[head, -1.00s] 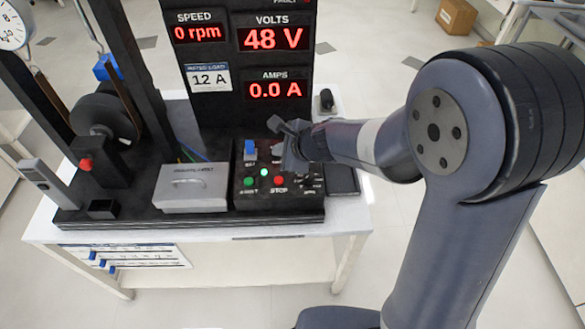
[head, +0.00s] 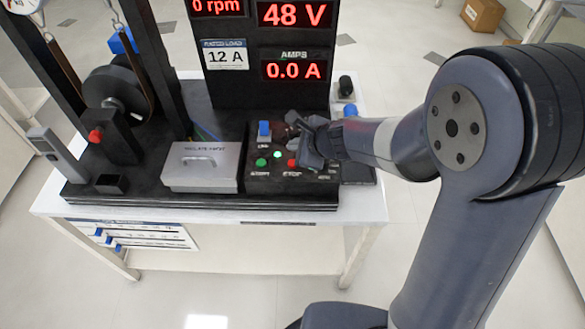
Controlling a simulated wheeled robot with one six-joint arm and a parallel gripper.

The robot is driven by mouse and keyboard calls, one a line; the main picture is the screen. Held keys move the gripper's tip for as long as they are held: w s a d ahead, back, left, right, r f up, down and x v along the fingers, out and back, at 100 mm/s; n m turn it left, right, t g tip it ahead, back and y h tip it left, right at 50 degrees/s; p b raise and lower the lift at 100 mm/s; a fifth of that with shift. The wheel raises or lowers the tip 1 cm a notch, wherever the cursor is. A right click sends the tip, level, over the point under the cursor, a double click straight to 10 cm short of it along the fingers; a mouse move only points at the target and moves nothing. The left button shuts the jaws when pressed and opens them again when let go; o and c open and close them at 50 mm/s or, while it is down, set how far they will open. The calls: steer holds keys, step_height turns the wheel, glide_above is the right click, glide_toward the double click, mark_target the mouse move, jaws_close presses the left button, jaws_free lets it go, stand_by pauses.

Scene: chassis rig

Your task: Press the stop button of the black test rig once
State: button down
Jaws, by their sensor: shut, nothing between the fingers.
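The black test rig (head: 290,200) stands on a white table. Its control panel carries a red stop button (head: 292,163) with a STOP label below it, a green button (head: 261,163) to the left and a lit green lamp (head: 277,154) between them. A blue switch (head: 264,130) stands up behind. My gripper (head: 308,150) is over the right part of the panel, just right of the stop button in the picture, with its fingers shut and empty. It hides part of the panel. I cannot tell whether it touches anything.
The displays read 0 rpm, 48 V (head: 295,14) and 0.0 A (head: 293,69). A grey lidded box (head: 203,165) sits left of the panel. Another red knob (head: 96,135) is on a black post further left, by a black wheel (head: 115,95). A dark flat object (head: 358,172) lies right of the rig.

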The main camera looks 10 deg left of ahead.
steer(key=shift+f+b, duration=1.35)
steer(key=shift+f, duration=0.5)
stand_by(0.6)
steer(key=shift+f+b, duration=0.35)
steer(key=shift+b, duration=0.1)
steer(key=shift+f+b, duration=0.45)
steer(key=shift+b, duration=0.05)
stand_by(0.4)
stand_by(0.4)
steer(key=shift+r+p, duration=0.8)
steer(key=shift+r, duration=0.1)
step_height(320, 180, up, 5)
steer(key=p, duration=0.4)
steer(key=shift+p, duration=0.35)
